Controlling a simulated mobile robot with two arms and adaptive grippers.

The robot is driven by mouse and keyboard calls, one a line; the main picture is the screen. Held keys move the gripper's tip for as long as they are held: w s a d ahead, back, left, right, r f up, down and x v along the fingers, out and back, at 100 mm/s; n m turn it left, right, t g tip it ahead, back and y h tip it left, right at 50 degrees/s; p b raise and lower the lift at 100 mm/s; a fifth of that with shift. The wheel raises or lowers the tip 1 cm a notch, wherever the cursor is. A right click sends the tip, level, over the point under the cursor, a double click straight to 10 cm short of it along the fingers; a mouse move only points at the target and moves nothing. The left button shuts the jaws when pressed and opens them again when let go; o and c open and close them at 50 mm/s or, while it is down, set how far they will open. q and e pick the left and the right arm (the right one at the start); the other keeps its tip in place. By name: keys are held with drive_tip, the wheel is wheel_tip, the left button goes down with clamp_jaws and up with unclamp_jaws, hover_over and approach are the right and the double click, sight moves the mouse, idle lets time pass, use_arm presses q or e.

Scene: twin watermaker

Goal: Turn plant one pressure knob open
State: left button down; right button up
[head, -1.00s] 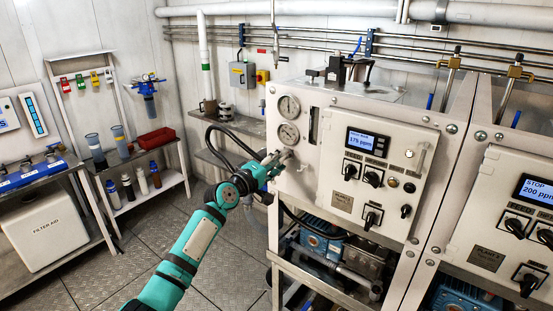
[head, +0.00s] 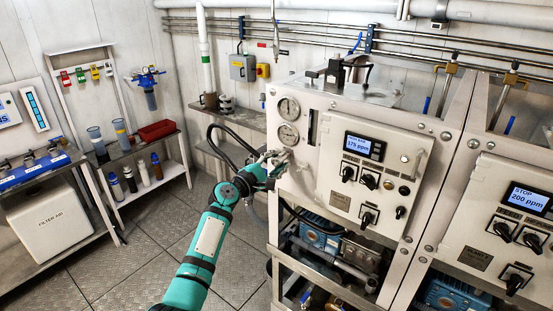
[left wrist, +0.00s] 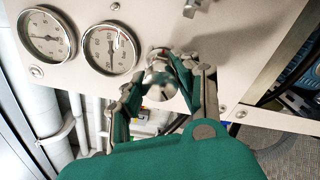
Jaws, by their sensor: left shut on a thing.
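Plant one's pale front panel (head: 333,205) stands at the centre of the head view, with two round gauges, the upper (head: 289,108) and the lower (head: 288,135), at its upper left. The pressure knob (left wrist: 160,75), a round metal knob, sits beside the gauges in the left wrist view. My left gripper (left wrist: 156,80) has its fingers around this knob, shut on it. In the head view the left gripper (head: 275,162) is against the panel just below the lower gauge and hides most of the knob. My right gripper is not in view.
Plant one's display (head: 364,146) is lit, with black switches below it. A second plant panel (head: 490,215) reading STOP stands to the right. Dark hoses (head: 222,140) curve behind my left gripper. Shelves with bottles and a red tray (head: 156,130) stand at the left; the floor is clear.

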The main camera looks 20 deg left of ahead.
use_arm(q)
drive_tip(key=shift+d+f+n, duration=0.1)
drive_tip(key=shift+f+n, duration=0.1)
drive_tip(key=shift+n, duration=0.2)
drive_tip(key=c, duration=1.2)
unclamp_jaws()
drive_tip(key=shift+c, duration=0.2)
drive_tip(key=o, duration=0.3)
drive_tip(key=shift+r, duration=0.15)
drive_tip(key=v, duration=1.2)
